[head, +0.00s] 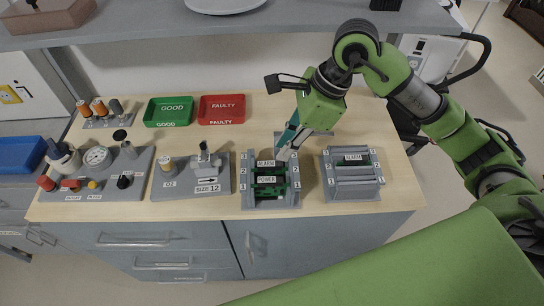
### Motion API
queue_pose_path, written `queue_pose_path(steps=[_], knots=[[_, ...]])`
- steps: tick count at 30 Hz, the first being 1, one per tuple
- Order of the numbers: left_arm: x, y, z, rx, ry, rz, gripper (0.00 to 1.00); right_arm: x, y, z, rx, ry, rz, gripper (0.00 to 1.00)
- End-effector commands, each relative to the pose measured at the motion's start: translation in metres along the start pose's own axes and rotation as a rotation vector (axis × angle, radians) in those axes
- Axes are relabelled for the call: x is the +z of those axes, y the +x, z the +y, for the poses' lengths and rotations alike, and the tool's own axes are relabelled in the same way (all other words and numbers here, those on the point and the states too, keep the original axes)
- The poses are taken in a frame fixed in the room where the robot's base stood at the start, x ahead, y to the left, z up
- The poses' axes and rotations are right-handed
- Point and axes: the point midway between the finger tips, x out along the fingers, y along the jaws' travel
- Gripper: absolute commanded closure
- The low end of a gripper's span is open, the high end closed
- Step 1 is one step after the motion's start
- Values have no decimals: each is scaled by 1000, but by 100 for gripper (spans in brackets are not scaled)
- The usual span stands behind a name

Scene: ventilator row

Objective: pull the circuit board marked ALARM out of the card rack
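The grey card rack (249,199) stands on the bench, with numbered slots along both sides. The circuit board marked ALARM (265,163) sits in it behind the board marked POWER (266,179). My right gripper (284,153) reaches down from the upper right, with its fingertips at the right end of the ALARM label. The small view does not show whether its fingers are apart or closed on the board. A second grey rack (352,194) to the right also bears an ALARM label. My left gripper is not in view.
A green GOOD tray (168,124) and a red FAULTY tray (222,122) lie at the back. Fixtures with a gauge (97,156) and a SIZE 12 block (207,188) stand to the left. A shelf (230,30) overhangs the back. Bare wood (398,180) shows at the right.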

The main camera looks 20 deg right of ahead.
Motion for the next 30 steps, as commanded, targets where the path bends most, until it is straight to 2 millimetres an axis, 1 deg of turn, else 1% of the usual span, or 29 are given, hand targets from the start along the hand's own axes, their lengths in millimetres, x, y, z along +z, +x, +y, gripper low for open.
queue_pose_path(steps=[1,3,5,9,11,13,15,18,22,27,29,30], knots=[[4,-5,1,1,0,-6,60,1,10,2,7,1,0,83],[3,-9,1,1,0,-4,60,1,24,2,6,2,0,83],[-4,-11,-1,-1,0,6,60,1,36,2,6,1,0,83],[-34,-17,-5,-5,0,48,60,1,60,2,5,0,-1,83],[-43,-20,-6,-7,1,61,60,1,69,1,4,2,-1,83],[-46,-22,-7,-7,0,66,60,1,77,0,2,2,-2,83],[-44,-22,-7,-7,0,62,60,1,83,1,3,0,-2,83],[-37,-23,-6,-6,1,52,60,0,89,0,1,0,-1,83],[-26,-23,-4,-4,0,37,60,0,91,0,0,0,-1,83],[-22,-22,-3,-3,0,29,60,0,91,0,0,0,-1,83],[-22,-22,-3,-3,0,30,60,0,91,0,0,0,-1,99],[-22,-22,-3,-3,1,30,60,0,90,0,0,0,-1,100]])
